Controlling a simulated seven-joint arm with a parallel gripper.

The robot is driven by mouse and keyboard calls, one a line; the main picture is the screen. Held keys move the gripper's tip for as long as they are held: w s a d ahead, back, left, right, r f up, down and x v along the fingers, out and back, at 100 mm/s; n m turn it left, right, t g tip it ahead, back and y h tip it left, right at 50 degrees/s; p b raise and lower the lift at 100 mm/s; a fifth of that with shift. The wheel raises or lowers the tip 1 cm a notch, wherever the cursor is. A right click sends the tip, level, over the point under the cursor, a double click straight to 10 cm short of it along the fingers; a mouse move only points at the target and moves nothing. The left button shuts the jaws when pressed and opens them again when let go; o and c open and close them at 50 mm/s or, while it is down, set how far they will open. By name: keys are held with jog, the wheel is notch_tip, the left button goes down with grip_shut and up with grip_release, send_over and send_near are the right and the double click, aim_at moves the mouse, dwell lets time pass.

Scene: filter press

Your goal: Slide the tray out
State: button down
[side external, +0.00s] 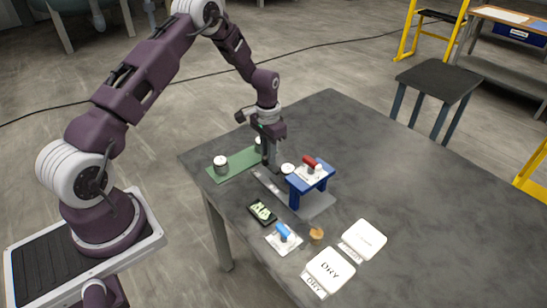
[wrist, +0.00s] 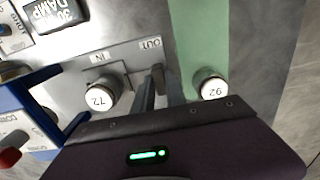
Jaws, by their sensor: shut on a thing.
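My gripper (side external: 271,163) points down over the table beside the blue press (side external: 311,177). In the wrist view my gripper (wrist: 161,90) has its fingers close together around a thin dark upright piece (wrist: 157,76) by the "OUT" label. This looks like the tray's handle, but its base is partly hidden by the fingers. A grey plate (wrist: 122,56) marked "IN" and "OUT" lies beneath; it shows as a grey strip (side external: 267,186) in the side view. I cannot tell where the tray ends and the plate begins. The press has a red handle (side external: 309,161).
A white-topped cylinder marked "72" (wrist: 100,96) stands left of my fingers. One marked "92" (wrist: 209,85) stands right, on the green mat (side external: 236,163). The table's right side is clear.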

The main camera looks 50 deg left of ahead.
jog(key=shift+a, duration=0.35)
jog(key=c, duration=1.5)
grip_release()
jog(key=shift+c, duration=0.2)
jog(key=shift+o, duration=0.9)
jog(key=shift+d, duration=0.1)
notch_tip(320, 180, up, 8)
jog(key=shift+f, duration=0.2)
jog(key=s+d+r+t, duration=0.1)
jog(key=s+d+r, duration=0.4)
jog(key=r, duration=0.5)
jog(key=s+d+r+t, duration=0.2)
jog(key=s+d+r, duration=0.2)
jog(key=r, duration=0.6)
jog(key=s+d+r+t, duration=0.1)
jog(key=s+d+r, duration=0.1)
jog(key=s, duration=0.8)
jog(key=s+d+r+t, duration=0.1)
jog(key=s+d, duration=0.4)
jog(key=s, duration=0.6)
jog(key=shift+r+t, duration=0.3)
jog(key=shift+r, duration=0.4)
